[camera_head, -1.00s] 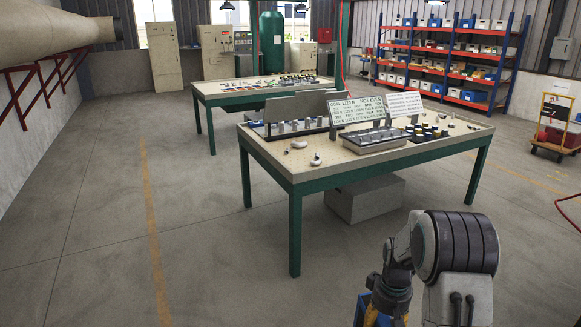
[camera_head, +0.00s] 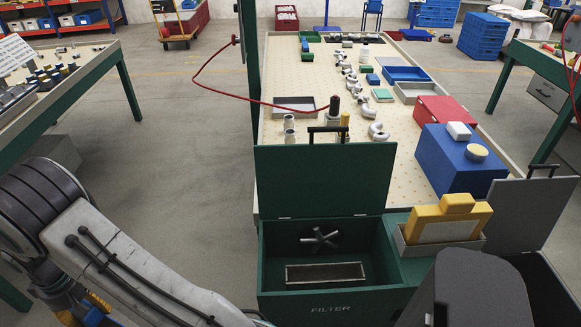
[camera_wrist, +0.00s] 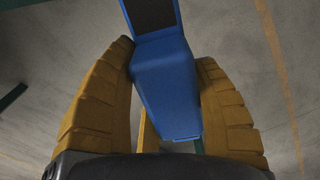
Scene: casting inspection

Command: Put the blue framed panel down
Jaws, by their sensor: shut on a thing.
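The blue framed panel (camera_wrist: 165,85) is held between the two yellow fingers of my gripper (camera_wrist: 170,95) in the wrist view. Its blue frame shows a dark inset face at the top, cut off by the picture edge. Grey floor shows behind and around it. In the head view a bit of the blue panel (camera_head: 93,316) and a yellow finger of my gripper (camera_head: 82,313) show at the bottom left, below my arm. Most of the panel is hidden or out of frame there.
A pegboard-topped workbench (camera_head: 285,78) carries pipe fittings, trays and a blue box (camera_head: 450,165). An open green box marked FILTER (camera_head: 330,306) stands at its near end, a low tray (camera_head: 325,272) inside. A yellow container (camera_head: 447,218) sits beside it. Floor left of the bench is clear.

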